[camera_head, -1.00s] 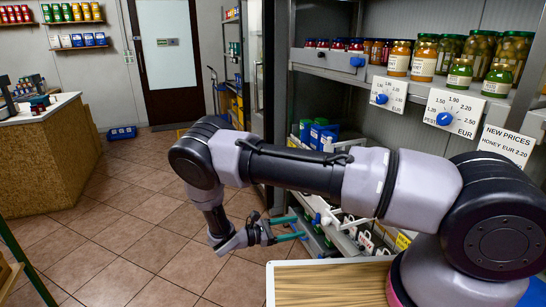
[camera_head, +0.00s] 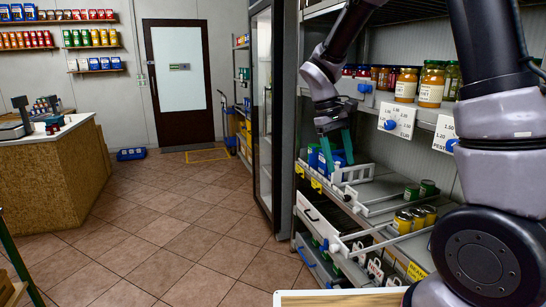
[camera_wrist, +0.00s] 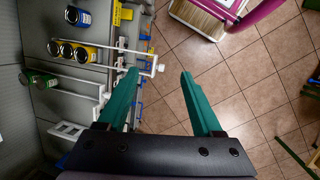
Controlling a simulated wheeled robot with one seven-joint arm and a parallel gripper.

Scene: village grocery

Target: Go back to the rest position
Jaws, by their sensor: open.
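My gripper (camera_head: 337,150) points down in front of the shelf unit at the right of the head view, with its two green fingers apart. In the wrist view its fingers (camera_wrist: 160,95) are spread wide, with nothing between them but floor and a shelf edge behind. Blue packs (camera_head: 330,160) stand on the lower shelf behind the fingers in the head view.
Yellow tins (camera_head: 404,222) and green tins (camera_head: 428,188) stand on the pull-out shelf (camera_head: 375,195) with white rails. Jars (camera_head: 431,86) line the upper shelf. A counter (camera_head: 60,165) stands at left. The tiled floor (camera_head: 180,225) between is clear.

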